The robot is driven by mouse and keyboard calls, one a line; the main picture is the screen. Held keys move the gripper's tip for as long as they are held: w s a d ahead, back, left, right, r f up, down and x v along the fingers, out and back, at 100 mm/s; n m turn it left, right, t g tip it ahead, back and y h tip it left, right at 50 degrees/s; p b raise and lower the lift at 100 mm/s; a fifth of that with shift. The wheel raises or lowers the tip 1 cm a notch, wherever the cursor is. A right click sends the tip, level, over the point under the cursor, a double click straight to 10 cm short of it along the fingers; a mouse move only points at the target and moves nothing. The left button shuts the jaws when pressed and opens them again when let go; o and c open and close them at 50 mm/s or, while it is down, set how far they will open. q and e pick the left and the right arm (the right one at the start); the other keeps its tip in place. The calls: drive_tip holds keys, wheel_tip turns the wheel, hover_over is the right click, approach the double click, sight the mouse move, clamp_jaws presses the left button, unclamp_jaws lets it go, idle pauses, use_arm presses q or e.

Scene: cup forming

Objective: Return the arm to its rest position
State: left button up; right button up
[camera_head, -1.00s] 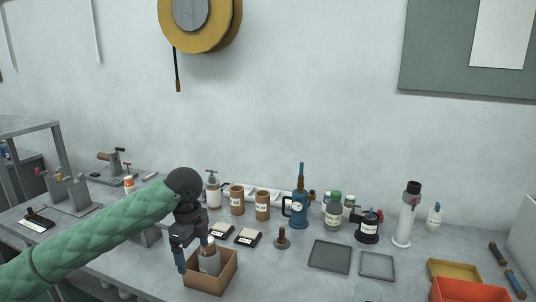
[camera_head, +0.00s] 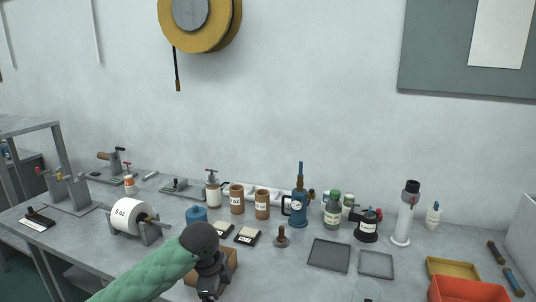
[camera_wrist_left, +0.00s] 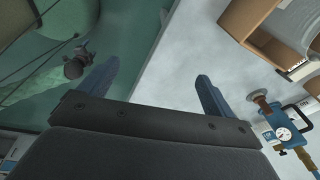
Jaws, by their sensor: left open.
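My left arm, in a green quilted sleeve, comes in from the lower left in the head view. My left gripper (camera_head: 210,288) is low at the front, in front of the brown open-topped box (camera_head: 229,268) and covering much of it. In the left wrist view the gripper (camera_wrist_left: 158,80) has its two blue fingers spread, with nothing between them. The box (camera_wrist_left: 238,18) shows there at the upper right, apart from the fingers, with a pale grey round object (camera_wrist_left: 298,28) in it. My right gripper is not in view.
A blue gauge pump (camera_head: 299,208), brown canisters (camera_head: 237,200) and bottles line the back. Grey trays (camera_head: 328,254) and an orange bin (camera_head: 467,290) are right.

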use_arm(q)
drive_tip(key=s+d+f+n+t+h, duration=0.25)
drive_tip(key=s+f+n, duration=0.55)
drive_tip(key=s+f, duration=0.4)
drive_tip(key=s+a+f+n+y, duration=0.2)
drive_tip(key=s+a+f+n, duration=0.3)
drive_tip(key=s, duration=0.4)
drive_tip(key=s+a+f+n+y, duration=0.2)
drive_tip(key=s+a+f+n, duration=0.15)
drive_tip(key=s+a, duration=0.35)
drive_tip(key=s+d+f+g, duration=0.1)
drive_tip(key=s+d+f, duration=0.1)
drive_tip(key=f, duration=1.6)
drive_tip(key=s+d+f+g, duration=0.1)
drive_tip(key=s+f, duration=0.3)
drive_tip(key=f, duration=1.4)
drive_tip(key=shift+s+d+f+n, duration=0.2)
drive_tip(key=shift+d+f+n, duration=0.15)
drive_tip(key=shift+d, duration=0.3)
